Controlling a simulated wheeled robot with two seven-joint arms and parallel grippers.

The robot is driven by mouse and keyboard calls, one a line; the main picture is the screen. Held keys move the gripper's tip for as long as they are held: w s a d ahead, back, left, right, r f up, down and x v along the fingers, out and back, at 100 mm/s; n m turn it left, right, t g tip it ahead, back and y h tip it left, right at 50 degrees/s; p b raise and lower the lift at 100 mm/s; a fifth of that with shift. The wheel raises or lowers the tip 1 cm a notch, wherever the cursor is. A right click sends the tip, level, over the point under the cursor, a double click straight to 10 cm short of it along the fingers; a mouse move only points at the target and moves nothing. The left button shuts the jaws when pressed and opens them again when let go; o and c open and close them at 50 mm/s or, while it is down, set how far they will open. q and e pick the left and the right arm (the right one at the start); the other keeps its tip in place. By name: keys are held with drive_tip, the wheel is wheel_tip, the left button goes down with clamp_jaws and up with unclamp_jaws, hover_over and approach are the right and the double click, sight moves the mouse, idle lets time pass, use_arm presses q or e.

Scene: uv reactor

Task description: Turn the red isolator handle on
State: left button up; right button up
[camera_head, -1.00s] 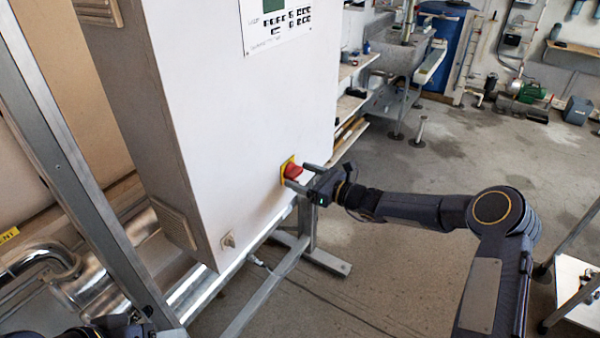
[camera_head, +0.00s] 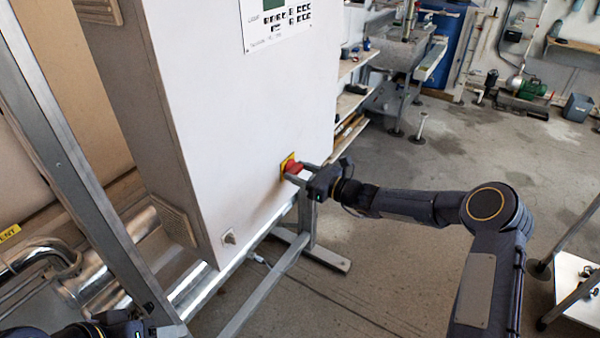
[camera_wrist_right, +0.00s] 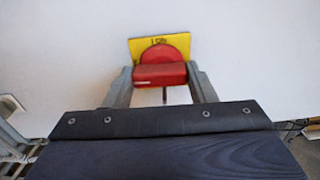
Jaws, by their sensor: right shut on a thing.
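The red isolator handle (camera_head: 293,167) sits on a yellow plate (camera_head: 286,160) on the white cabinet's front, low and near its right edge. In the right wrist view the handle (camera_wrist_right: 161,74) lies level across the picture, with a red round base and the yellow plate (camera_wrist_right: 139,46) behind it. My right gripper (camera_head: 300,172) is at the handle, one finger on each side, shut on it. In the right wrist view its fingers (camera_wrist_right: 161,82) touch the handle's left and right ends. My left gripper (camera_head: 118,328) shows only partly at the bottom left edge; its fingers are not clear.
The white cabinet (camera_head: 235,120) stands on a metal frame (camera_head: 265,285). A small key switch (camera_head: 229,238) is lower left of the handle, and a display panel (camera_head: 275,20) is above. Silver pipes (camera_head: 90,285) run at the left. The floor right of the cabinet is mostly clear.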

drive_tip(key=shift+m, duration=0.3)
drive_tip(key=m+p, duration=0.1)
drive_tip(key=m, duration=0.2)
drive_tip(key=shift+r, duration=0.1)
drive_tip(key=shift+m+p, duration=0.5)
drive_tip(key=shift+m, duration=1.2)
drive_tip(key=o, duration=1)
drive_tip(key=shift+c, duration=0.2)
drive_tip(key=b+v, duration=0.2)
drive_tip(key=v, duration=0.5)
drive_tip(key=shift+s+d, duration=0.25)
drive_tip(key=shift+d, duration=0.05)
